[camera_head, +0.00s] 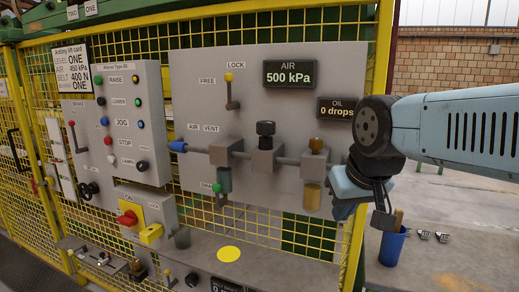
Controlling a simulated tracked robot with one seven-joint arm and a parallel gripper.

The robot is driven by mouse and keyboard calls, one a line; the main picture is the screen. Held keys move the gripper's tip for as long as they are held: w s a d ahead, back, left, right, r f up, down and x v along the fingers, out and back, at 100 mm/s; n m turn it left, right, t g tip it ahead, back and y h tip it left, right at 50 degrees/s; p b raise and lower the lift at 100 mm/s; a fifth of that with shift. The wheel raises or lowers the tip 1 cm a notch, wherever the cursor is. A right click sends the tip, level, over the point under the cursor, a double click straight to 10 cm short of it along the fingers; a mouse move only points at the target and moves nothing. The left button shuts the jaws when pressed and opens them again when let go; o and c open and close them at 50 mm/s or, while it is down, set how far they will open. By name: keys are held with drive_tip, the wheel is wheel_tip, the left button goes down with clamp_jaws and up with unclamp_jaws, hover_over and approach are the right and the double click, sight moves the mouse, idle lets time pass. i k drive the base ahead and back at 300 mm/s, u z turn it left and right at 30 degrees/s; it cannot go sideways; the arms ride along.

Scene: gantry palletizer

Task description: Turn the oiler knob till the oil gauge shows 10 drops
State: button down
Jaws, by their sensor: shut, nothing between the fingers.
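The oil gauge (337,110) is a black display reading "0 drops", and my arm covers its right edge. Below it, a brown-orange knob (316,144) tops the rightmost block of the air line; I take it for the oiler knob. An amber bowl (312,197) hangs under that block. My gripper (384,219) is shut and empty, to the right of and lower than the knob, clear of it. Its dark fingers point downward. The light-blue hand sits close to the right edge of the grey panel.
The air display (290,74) reads "500 kPa". A black knob (265,128) stands left of the oiler knob. A blue air vent valve (178,146) and a lock lever (230,92) sit further left. A blue cup (392,246) stands below my gripper.

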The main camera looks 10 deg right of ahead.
sight(316, 144)
drive_tip(key=u, duration=0.05)
drive_tip(key=k, duration=1.65)
drive_tip(key=z, duration=0.45)
drive_tip(key=i, duration=1)
drive_tip(key=u, duration=0.05)
